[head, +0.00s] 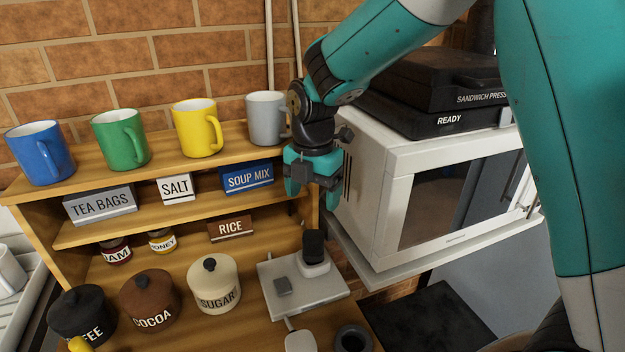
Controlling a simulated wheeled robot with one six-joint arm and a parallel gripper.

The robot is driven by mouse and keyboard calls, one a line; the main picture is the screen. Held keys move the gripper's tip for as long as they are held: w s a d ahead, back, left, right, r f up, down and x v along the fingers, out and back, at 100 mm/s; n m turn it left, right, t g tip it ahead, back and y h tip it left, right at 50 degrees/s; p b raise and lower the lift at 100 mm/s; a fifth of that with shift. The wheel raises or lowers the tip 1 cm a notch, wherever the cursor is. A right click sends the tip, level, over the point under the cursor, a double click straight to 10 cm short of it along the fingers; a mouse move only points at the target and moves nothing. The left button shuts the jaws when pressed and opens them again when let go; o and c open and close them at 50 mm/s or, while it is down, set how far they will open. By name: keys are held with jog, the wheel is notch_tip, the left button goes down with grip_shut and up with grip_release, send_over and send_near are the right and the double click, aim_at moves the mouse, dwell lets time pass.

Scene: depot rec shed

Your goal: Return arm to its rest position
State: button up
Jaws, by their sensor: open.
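My gripper (312,193) hangs at the end of my teal arm, pointing down, with its fingers apart and nothing seen between them. It is in front of the right end of the wooden shelf unit (128,188), just below and right of the grey mug (266,118). The white microwave (398,190) is close on its right. I cannot tell whether the gripper touches the shelf.
Blue (40,152), green (120,138) and yellow (197,128) mugs stand on the top shelf. Below are boxes such as soup mix (247,178), then lidded jars such as sugar (213,286). A grey plate (304,289) holds small items. A sandwich press (430,90) sits on the microwave.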

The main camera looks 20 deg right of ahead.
jog(key=s+a+r+m+y, duration=0.1)
jog(key=s+r+m, duration=0.1)
jog(key=s+m, duration=0.4)
jog(key=s+a+r+m+y, duration=0.1)
jog(key=s+a+r+m, duration=0.1)
jog(key=s+m, duration=0.4)
jog(key=s+a+r+m+y, duration=0.1)
jog(key=s+m, duration=0.5)
jog(key=s, duration=0.7)
notch_tip(320, 180, up, 3)
jog(key=shift+a+f+m+y, duration=0.2)
jog(key=shift+a+m+y, duration=0.15)
jog(key=shift+y, duration=0.25)
